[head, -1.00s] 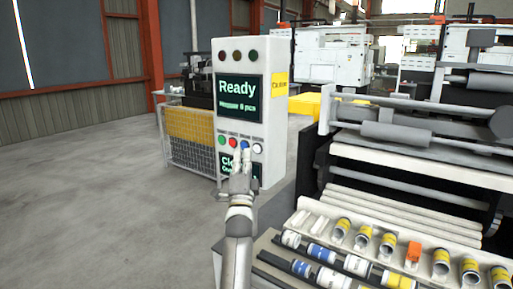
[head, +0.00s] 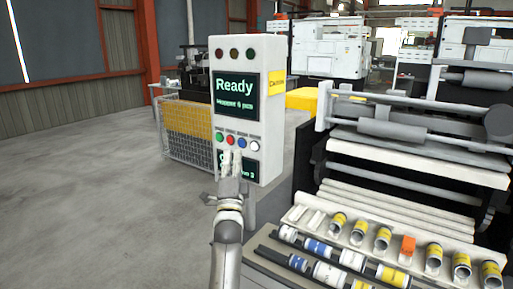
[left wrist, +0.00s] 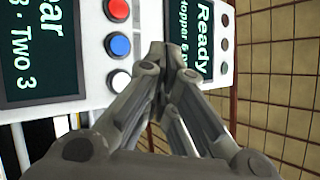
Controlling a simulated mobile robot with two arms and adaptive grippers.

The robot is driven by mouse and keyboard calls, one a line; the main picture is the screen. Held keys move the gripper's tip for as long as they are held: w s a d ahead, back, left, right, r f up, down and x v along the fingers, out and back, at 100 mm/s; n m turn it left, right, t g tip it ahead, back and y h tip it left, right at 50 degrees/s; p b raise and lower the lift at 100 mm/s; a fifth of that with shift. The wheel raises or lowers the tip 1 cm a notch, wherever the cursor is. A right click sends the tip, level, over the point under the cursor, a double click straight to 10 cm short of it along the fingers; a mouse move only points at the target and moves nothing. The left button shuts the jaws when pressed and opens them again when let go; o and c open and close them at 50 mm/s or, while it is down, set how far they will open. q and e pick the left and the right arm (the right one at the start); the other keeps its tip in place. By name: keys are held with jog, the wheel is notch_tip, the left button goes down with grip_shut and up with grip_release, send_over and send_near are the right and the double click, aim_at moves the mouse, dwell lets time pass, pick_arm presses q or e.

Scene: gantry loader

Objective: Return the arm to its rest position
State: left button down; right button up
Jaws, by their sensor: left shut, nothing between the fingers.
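My left gripper (head: 234,158) is in front of the white control panel (head: 271,57), just below its row of buttons. In the left wrist view the gripper (left wrist: 164,50) is shut and empty, with its fingertips together beside the buttons. The panel's upper screen (head: 236,97) reads "Ready". The lower screen is partly hidden by the gripper. The green button (head: 219,137), red button (head: 230,139), blue button (head: 242,143) and white button (head: 254,146) all show. I cannot tell whether the fingertips touch the panel. My right gripper is not in view.
The machine with rollers (head: 400,128) stands at the right. A tray (head: 458,244) holds several yellow-labelled cans and an orange piece (head: 407,248). A mesh fence (head: 186,146) stands behind the panel. The grey floor (head: 90,190) at the left is clear.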

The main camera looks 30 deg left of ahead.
pick_arm(q)
jog(key=s+d+f+n+g+h, duration=0.1)
jog(key=s+d+f+g+h, duration=0.25)
jog(key=f, duration=0.45)
jog(key=s+d+f+n+g+h, duration=0.25)
jog(key=s+f, duration=0.25)
jog(key=f, duration=0.4)
jog(key=s+d+f+n+g+h, duration=0.1)
jog(key=s+d+f+g+h, duration=0.1)
jog(key=s+d+f, duration=0.45)
jog(key=s+d+f+n+g+h, duration=0.1)
jog(key=s+d+f+g, duration=0.25)
jog(key=s, duration=0.55)
jog(key=s+d+f+n+g+h, duration=0.25)
jog(key=s+d+f, duration=0.2)
jog(key=s, duration=0.35)
jog(key=s+d+f+n+g+h, duration=0.1)
jog(key=s+d+f+g, duration=0.3)
jog(key=s, duration=0.5)
notch_tip(320, 180, down, 28)
jog(key=s+a+g, duration=0.1)
jog(key=s, duration=0.1)
jog(key=s+a+f+g+b, duration=0.1)
jog(key=s+a+f, duration=0.2)
jog(key=s+f, duration=1.3)
jog(key=shift+f+m, duration=0.25)
jog(key=shift+m, duration=0.15)
